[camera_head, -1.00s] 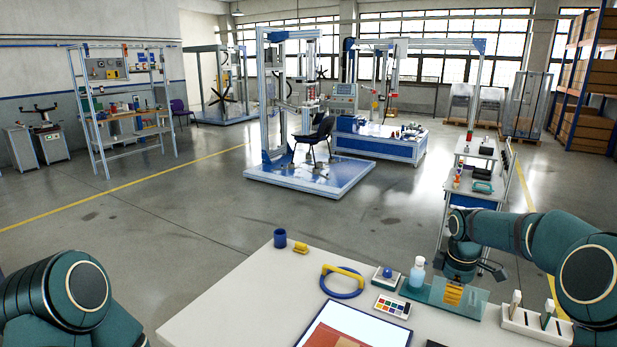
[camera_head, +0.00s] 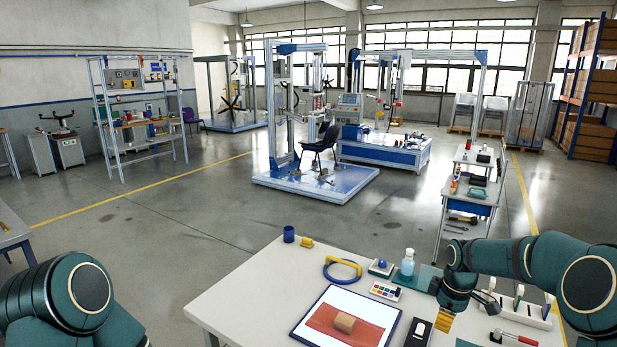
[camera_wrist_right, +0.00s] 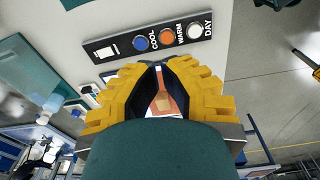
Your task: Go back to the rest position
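My right gripper (camera_head: 444,318) hangs over the right part of the white table, fingers pointing down. Its yellow fingers with dark pads also show in the right wrist view (camera_wrist_right: 160,90). They stand apart with a narrow empty gap. Through the gap I see the red sheet and the small cardboard block. My left arm (camera_head: 65,300) shows at the lower left, but its gripper is out of the picture.
The white table (camera_head: 240,290) holds a framed red-and-white sheet with a cardboard block (camera_head: 345,323), a blue-yellow ring (camera_head: 342,270), a blue cup (camera_head: 289,234), a bottle (camera_head: 407,264) and a hammer (camera_head: 513,338). A black button panel (camera_wrist_right: 150,40) lies near the gripper.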

